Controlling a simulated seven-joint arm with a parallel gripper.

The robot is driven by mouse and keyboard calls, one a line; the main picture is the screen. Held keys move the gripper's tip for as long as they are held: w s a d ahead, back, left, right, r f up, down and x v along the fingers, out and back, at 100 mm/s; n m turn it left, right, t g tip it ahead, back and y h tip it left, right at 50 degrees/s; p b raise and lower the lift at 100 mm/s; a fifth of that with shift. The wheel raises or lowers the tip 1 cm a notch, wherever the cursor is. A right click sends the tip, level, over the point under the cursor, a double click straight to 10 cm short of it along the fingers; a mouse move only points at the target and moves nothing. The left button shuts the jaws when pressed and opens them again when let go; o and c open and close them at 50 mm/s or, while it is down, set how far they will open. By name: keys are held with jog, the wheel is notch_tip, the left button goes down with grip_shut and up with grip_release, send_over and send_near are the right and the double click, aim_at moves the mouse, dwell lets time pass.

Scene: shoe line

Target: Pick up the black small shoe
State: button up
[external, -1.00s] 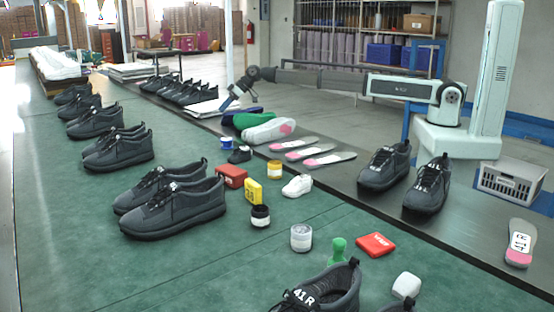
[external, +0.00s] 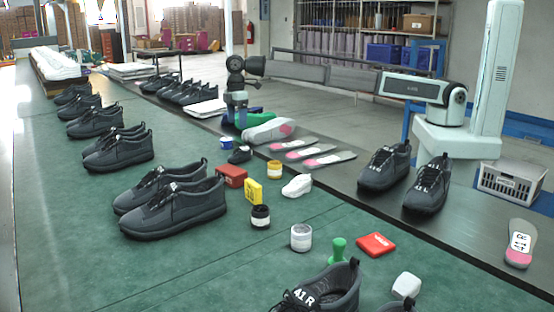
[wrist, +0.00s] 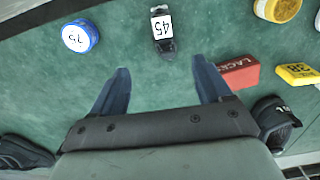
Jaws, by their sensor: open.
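The black small shoe (external: 240,155) sits on the green table, between the blue-lidded jar and the red box in the external view. In the external view my gripper (external: 240,126) hangs above the table's far edge, behind the small shoe and partly in front of the green insole.
A blue-lidded jar (wrist: 80,36) lies left of the small shoe and a red box (wrist: 238,74) right of it. A yellow box (external: 253,191), a yellow-orange jar (external: 274,169) and a white small shoe (external: 297,186) stand nearby. Large dark shoes (external: 180,205) line the table.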

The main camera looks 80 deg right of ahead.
aim_at(239, 148)
notch_tip(239, 148, down, 8)
jog(key=shift+r, duration=0.1)
jog(key=shift+s+a+f, duration=0.1)
jog(key=shift+a+f, duration=0.1)
jog(key=shift+f, duration=1.15)
jog(key=shift+s+a+f, duration=0.1)
jog(key=shift+a+f, duration=0.05)
jog(key=shift+f, duration=1.2)
jog(key=shift+c, duration=0.3)
jog(key=c, duration=1)
